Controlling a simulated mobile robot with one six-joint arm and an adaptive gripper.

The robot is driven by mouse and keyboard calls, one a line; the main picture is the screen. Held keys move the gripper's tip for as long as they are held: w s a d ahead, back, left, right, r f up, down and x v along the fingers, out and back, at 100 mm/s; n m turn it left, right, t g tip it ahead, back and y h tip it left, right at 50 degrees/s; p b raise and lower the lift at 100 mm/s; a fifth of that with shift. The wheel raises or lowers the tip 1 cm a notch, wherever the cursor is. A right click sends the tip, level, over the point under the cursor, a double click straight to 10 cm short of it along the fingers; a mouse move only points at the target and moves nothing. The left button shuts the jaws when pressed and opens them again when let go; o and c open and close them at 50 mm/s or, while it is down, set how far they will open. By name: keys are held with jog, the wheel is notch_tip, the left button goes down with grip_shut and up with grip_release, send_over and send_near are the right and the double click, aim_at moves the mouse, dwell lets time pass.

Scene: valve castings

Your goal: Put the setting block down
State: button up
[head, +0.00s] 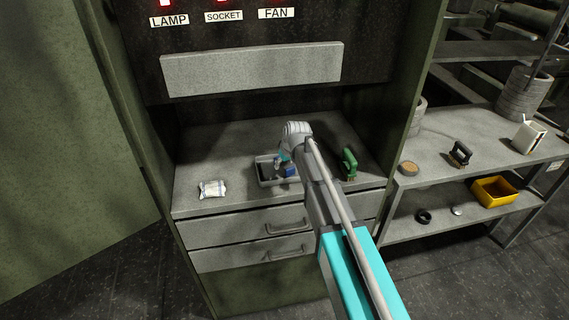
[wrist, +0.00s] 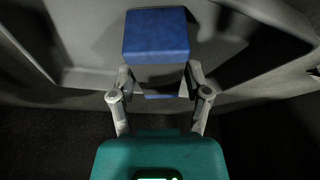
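The setting block appears as a blue block with a grey band in the wrist view (wrist: 157,35). It sits between the two fingers of my gripper (wrist: 158,82), which meet its sides. In the head view the blue block (head: 291,170) shows at the right side of a small grey tray (head: 267,183) on the counter. My gripper (head: 283,158) is over this tray, partly hidden by my wrist. In the wrist view the tray's grey walls (wrist: 75,78) surround the block. I cannot tell whether the block touches the tray floor.
The grey counter (head: 237,140) also holds a white packet (head: 212,189) at left and a green tool (head: 349,163) at right. Drawers (head: 240,230) are below. A shelf (head: 432,170) at right carries a brush (head: 460,153), a white container (head: 528,137) and a yellow bin (head: 494,191).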

jog(key=shift+o, duration=1.2)
jog(key=shift+r, duration=0.15)
